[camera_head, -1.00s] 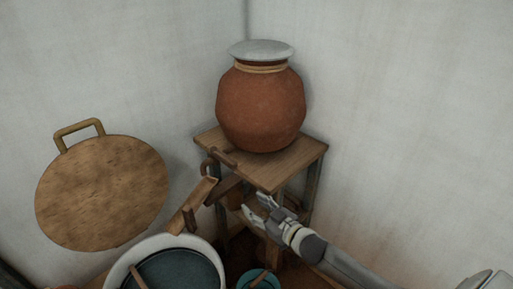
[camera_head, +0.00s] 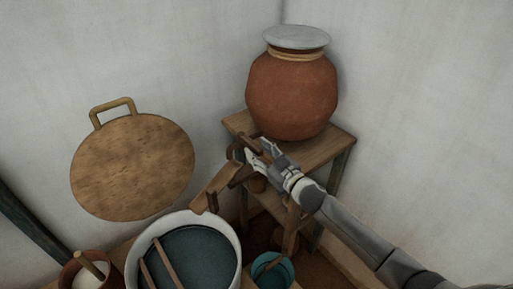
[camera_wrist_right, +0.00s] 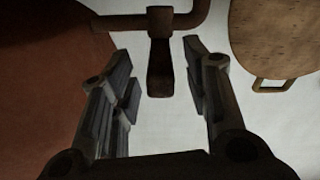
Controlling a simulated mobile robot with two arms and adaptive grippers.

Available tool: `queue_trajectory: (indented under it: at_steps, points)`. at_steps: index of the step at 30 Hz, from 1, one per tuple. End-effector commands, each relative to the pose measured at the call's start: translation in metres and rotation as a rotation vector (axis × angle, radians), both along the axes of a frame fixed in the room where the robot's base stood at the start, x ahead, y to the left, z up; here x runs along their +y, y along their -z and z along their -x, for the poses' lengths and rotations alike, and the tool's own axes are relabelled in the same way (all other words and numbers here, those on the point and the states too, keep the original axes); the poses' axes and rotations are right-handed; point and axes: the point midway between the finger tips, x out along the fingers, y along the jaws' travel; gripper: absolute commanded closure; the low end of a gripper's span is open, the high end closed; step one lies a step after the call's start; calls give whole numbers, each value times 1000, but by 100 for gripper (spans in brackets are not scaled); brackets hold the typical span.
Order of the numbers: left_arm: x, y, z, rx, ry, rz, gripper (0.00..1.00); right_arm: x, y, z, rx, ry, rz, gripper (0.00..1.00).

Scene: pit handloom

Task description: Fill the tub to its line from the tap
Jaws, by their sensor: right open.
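The tap (camera_wrist_right: 160,55) is a brown spout with a lever, in the right wrist view between the open fingers of my right gripper (camera_wrist_right: 165,95). In the head view my right gripper (camera_head: 257,150) is at the tap by the pot's base and partly covers it. The fingers stand on either side of the tap's lever, with gaps. The tub (camera_head: 239,262) is white-rimmed with dark blue-green inside, below and left of the gripper. Its fill line cannot be made out. My left gripper is not in view.
A large clay pot (camera_head: 292,95) with a grey lid stands on a wooden stand (camera_head: 335,140). A wooden trough (camera_head: 215,190) slopes toward the tub. A round wooden lid (camera_head: 133,168) leans on the wall. A small teal bucket (camera_head: 286,272) and a brown pot (camera_head: 70,275) stand low.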

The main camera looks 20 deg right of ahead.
Motion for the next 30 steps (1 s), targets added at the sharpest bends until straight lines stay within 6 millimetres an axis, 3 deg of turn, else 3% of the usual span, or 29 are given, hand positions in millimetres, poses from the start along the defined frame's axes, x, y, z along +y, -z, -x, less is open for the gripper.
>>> queue_trajectory:
  at_steps: [6,16,26,30]
  points:
    - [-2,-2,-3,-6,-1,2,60,5,0,-14,1,0,-2,57]
    - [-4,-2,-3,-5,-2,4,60,6,1,-16,1,0,-1,58]
    - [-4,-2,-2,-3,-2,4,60,6,1,-15,1,0,-1,100]
    - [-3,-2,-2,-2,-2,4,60,6,1,-15,1,0,-1,100]
